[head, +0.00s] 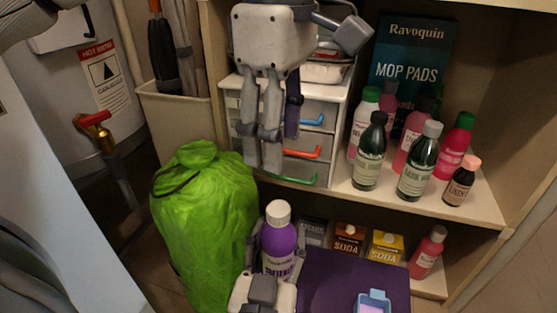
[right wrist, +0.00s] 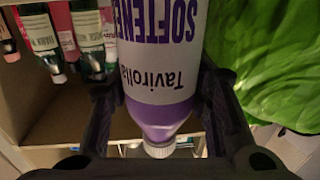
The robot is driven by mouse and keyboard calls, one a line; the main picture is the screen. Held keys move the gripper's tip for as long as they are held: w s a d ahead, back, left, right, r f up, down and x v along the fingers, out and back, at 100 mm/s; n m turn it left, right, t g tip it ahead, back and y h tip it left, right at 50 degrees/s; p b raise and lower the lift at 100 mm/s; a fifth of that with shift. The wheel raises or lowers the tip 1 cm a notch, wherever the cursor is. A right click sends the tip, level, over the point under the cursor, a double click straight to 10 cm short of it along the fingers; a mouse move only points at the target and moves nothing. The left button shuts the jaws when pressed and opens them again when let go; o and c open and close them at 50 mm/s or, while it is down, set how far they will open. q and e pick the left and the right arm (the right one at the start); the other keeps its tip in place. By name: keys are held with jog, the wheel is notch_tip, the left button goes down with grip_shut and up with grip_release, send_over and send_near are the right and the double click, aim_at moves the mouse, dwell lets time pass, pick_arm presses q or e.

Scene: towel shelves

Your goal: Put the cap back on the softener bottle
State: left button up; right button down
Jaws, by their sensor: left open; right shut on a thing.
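The softener bottle (head: 280,240) is purple with a white label and stands upright low in front of the shelf. A white cap (head: 278,213) sits at the top of its neck; how tightly it is seated I cannot tell. My right gripper (head: 268,275) is shut around the bottle's body. In the right wrist view the bottle (right wrist: 160,65) appears upside down between the two dark fingers, with the white cap (right wrist: 160,149) at the bottom. My left gripper (head: 262,165) is open and empty, pointing down above the bottle, apart from it, in front of the drawers.
A green bag (head: 203,225) stands left of the bottle. A purple surface (head: 335,275) with a light blue cup-like thing (head: 374,300) lies to the right. Several bottles stand on the shelf (head: 475,205). A drawer unit (head: 318,140) is behind my left gripper.

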pick_arm(q)
jog(key=shift+r, duration=0.25)
pick_arm(e)
jog(key=c, duration=0.8)
grip_release()
jog(key=shift+o, duration=0.2)
jog(key=shift+s, duration=0.1)
jog(key=s+a, duration=0.2)
jog(key=s, duration=0.9)
jog(key=shift+s+a, duration=0.15)
jog(key=shift+s, duration=0.2)
